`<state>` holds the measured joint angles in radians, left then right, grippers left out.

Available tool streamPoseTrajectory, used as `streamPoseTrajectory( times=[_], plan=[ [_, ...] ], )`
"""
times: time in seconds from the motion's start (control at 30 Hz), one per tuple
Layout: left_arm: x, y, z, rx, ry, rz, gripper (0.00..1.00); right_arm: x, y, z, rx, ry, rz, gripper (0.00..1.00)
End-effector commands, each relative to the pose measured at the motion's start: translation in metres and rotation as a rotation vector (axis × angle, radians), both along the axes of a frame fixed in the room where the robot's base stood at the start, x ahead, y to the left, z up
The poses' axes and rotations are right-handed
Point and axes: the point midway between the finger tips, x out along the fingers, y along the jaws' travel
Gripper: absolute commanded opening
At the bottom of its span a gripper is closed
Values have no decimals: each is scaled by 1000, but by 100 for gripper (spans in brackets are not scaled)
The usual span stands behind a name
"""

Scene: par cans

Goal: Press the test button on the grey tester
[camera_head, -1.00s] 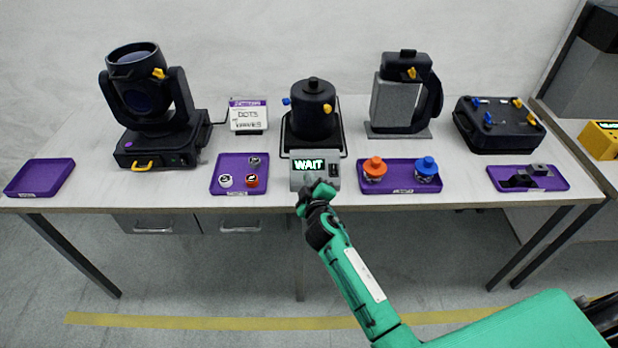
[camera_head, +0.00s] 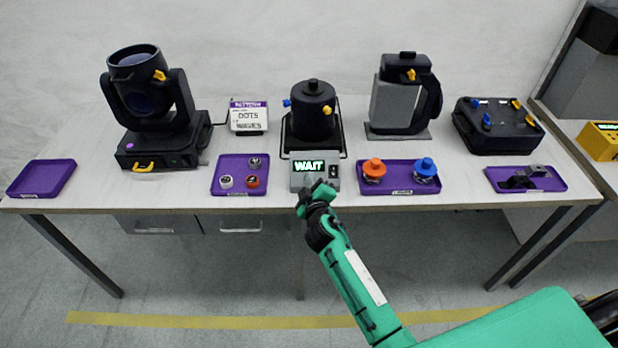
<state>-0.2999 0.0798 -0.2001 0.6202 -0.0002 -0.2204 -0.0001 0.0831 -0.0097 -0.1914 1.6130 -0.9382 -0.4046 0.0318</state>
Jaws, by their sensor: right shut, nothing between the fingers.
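The grey tester (camera_head: 314,179) sits at the front edge of the table, in the middle. Its screen (camera_head: 309,166) is lit and reads WAIT. A small dark panel with a light mark (camera_head: 333,171) is on its right side. My right gripper (camera_head: 318,188) is shut and empty, at the tester's lower front edge. It covers part of the tester's front, and I cannot tell whether it touches. The test button is not clearly visible. My left gripper is not in view.
A black can (camera_head: 312,118) stands behind the tester. Purple trays hold small caps (camera_head: 240,190) on the left and orange and blue knobs (camera_head: 398,190) on the right. A moving-head lamp (camera_head: 150,105) and a sign (camera_head: 248,117) stand at the left. An empty purple tray (camera_head: 41,179) is far left.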

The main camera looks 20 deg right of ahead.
Motion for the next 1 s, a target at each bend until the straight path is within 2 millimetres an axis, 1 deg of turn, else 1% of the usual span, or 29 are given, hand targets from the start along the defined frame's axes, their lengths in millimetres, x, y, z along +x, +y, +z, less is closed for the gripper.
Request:
streamPoseTrajectory(
  times=[0.3,0.5,1.0],
  plan=[
    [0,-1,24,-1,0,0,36,-17,5,26,1,0,0,0],
    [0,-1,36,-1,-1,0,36,-27,8,39,0,0,0,0],
    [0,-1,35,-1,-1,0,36,-29,8,38,0,0,0,0]
  ],
)
